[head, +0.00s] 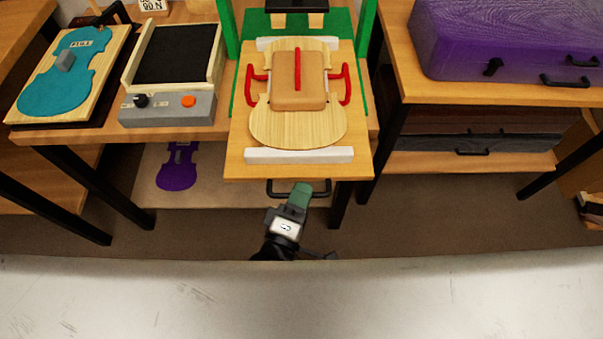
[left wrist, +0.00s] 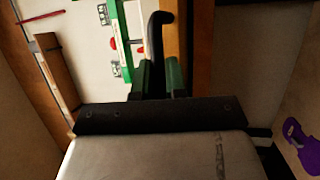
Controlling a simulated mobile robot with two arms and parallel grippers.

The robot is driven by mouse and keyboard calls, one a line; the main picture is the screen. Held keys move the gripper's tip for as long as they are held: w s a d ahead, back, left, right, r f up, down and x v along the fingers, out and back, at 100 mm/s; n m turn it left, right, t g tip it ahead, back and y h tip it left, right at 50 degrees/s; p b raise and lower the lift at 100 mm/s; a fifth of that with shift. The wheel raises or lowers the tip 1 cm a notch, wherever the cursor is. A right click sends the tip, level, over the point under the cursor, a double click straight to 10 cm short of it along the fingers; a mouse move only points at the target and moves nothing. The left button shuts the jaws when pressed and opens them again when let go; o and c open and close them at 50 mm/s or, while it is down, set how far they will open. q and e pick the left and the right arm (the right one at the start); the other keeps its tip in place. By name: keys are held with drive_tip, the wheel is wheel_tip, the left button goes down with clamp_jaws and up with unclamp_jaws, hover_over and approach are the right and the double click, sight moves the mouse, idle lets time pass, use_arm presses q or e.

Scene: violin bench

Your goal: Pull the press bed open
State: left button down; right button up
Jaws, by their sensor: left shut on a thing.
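The press bed (head: 237,165) is a light wooden board between the green posts of the press (head: 365,40). Its front part sticks out past the bench's front edge. It carries a violin-shaped wooden plate (head: 272,131) with a tan block and red side handles, between two white bars. A black bar handle (head: 322,191) is on the bed's front; it also shows in the left wrist view (left wrist: 156,40). My left gripper (head: 302,190), with green fingers, is shut on this handle; its fingers (left wrist: 159,78) flank the bar in the left wrist view. My right gripper is not in view.
Left of the press are a grey control box (head: 165,110) with a black pad and a teal violin shape (head: 70,80) on a board. A purple case (head: 500,40) lies on the right bench. A purple violin shape (head: 178,168) lies on the lower shelf. Floor before the bed is clear.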

use_arm(q)
drive_tip(key=s+p, duration=0.1)
drive_tip(key=s, duration=1.1)
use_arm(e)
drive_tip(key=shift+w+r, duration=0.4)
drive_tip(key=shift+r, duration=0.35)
use_arm(q)
drive_tip(key=c, duration=1.5)
unclamp_jaws()
drive_tip(key=shift+o, duration=0.2)
drive_tip(key=b+v, duration=0.2)
drive_tip(key=v, duration=0.9)
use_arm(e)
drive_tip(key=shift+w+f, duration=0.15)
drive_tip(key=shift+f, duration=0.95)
